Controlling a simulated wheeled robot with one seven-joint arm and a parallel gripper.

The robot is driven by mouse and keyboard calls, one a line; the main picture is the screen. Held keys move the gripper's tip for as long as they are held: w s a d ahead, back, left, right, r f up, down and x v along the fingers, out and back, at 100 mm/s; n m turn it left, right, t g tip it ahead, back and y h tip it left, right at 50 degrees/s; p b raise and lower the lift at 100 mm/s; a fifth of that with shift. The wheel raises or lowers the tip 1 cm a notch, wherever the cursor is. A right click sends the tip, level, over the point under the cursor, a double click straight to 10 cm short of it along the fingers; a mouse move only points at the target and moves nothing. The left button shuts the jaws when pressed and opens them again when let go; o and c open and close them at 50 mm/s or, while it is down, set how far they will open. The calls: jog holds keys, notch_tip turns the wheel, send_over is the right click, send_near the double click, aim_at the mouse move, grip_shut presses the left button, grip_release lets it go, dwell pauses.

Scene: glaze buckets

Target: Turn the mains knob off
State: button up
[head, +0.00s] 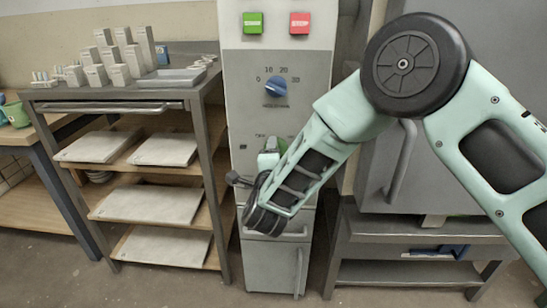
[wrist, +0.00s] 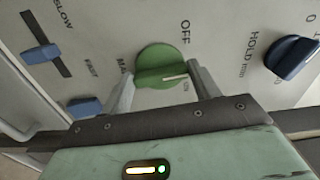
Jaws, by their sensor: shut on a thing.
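The green mains knob (wrist: 160,65) sits on the pale control panel in the wrist view. In the head view my arm covers most of the knob's area on the panel front, and my fingertips cannot be made out there.
A blue HOLD knob (wrist: 291,57) and blue sliders (wrist: 41,54) flank the green knob. Above on the panel are a green button (head: 252,22), a red button (head: 299,22) and a blue dial (head: 275,88). A shelf rack (head: 205,135) stands at left.

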jog(key=shift+f+n+p, duration=0.2)
jog(key=shift+n+p, duration=0.35)
jog(key=shift+n, duration=3.35)
jog(key=o, duration=1)
jog(key=shift+s, duration=0.1)
jog(key=s, duration=1.7)
jog(key=shift+s+a+p, duration=0.15)
jog(key=shift+a+p, duration=0.1)
jog(key=shift+p, duration=0.05)
